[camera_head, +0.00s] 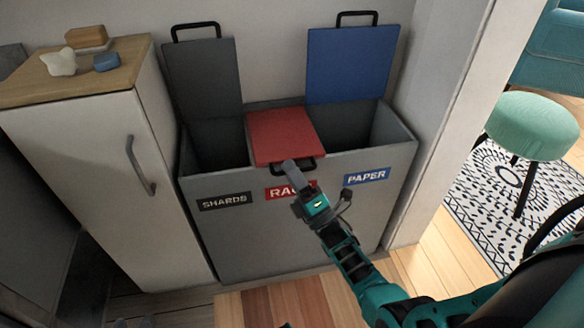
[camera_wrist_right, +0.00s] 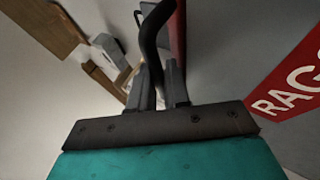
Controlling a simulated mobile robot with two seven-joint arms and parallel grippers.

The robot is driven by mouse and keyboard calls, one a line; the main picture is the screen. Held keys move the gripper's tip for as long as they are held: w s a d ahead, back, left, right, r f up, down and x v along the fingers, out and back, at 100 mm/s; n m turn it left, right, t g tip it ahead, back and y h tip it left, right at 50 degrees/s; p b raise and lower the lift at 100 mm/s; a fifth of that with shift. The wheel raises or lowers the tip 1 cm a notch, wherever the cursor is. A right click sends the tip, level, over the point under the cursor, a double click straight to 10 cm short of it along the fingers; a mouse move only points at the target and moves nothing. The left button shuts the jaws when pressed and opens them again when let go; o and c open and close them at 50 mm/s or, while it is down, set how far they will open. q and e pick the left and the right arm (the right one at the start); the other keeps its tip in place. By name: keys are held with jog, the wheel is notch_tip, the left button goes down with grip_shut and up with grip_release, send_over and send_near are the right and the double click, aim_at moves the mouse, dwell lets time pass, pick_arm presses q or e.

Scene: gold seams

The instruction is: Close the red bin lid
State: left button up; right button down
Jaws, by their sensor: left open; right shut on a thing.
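The red lid (camera_head: 281,134) lies low and close to flat over the middle compartment of the grey bin (camera_head: 290,230). I cannot tell whether its front edge touches the rim. My right gripper (camera_head: 290,170) is shut on the lid's black handle (camera_head: 308,166) at the front edge. In the right wrist view the handle (camera_wrist_right: 151,45) runs between the two fingers (camera_wrist_right: 160,88), and the red lid (camera_wrist_right: 179,35) shows edge-on beside it.
The grey lid (camera_head: 203,75) and blue lid (camera_head: 350,65) stand open against the wall on either side. A white cabinet (camera_head: 90,150) with a handle stands left of the bin, with small items on its wooden top. A wall edge (camera_head: 440,120) bounds the right.

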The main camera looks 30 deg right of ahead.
jog(key=shift+w+d, duration=0.1)
jog(key=shift+w, duration=0.1)
dwell(0.4)
jog(key=c, duration=1.4)
grip_release()
jog(key=shift+c, duration=0.2)
jog(key=v, duration=1.3)
jog(key=shift+s+f, duration=0.1)
